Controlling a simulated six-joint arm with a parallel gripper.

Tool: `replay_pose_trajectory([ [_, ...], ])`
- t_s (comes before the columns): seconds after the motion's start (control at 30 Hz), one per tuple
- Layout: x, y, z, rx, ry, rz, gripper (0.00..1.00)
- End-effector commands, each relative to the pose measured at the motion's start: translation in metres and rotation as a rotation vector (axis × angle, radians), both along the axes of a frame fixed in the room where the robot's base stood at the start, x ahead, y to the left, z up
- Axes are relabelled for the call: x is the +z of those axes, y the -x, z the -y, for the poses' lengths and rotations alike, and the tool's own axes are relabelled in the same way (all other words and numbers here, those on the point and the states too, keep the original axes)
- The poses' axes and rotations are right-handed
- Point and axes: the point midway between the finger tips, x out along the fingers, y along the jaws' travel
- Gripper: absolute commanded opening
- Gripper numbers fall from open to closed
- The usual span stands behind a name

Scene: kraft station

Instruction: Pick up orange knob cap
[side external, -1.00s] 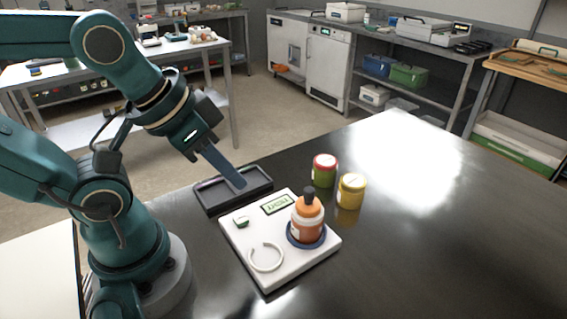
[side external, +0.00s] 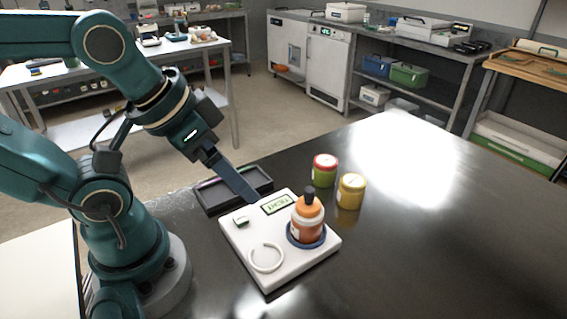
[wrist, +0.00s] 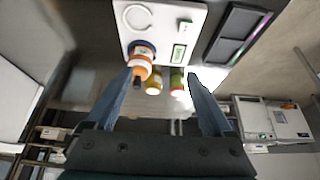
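The orange knob cap (side external: 308,207) sits on a white-and-orange bottle (side external: 306,230) with a dark knob on top. The bottle stands upright in a blue ring on a white board (side external: 265,287). In the wrist view the orange cap (wrist: 139,72) is beside the left fingertip, with its dark tip towards me. My gripper (side external: 252,198) is above the board's back left edge, left of the bottle and apart from it. In the wrist view my gripper (wrist: 161,76) has its fingers wide apart with nothing held between them.
A red-lidded green jar (side external: 324,171) and a yellow jar (side external: 351,191) stand behind the bottle. A dark tray (side external: 206,208) lies behind the board. The board carries a display (side external: 277,204) and a white open ring (side external: 266,258). The black table is clear on the right.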

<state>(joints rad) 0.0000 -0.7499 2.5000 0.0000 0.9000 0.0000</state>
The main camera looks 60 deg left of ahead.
Motion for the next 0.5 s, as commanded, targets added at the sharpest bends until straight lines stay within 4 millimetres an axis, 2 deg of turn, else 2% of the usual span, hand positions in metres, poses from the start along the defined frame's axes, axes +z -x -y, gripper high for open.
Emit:
replay_pose_trajectory([
  [0.3, 0.000, 0.003, 0.000, -0.009, -0.005, -0.014, 0.86],
  [0.5, 0.024, -0.011, 0.002, -0.046, -0.018, -0.049, 0.86],
])
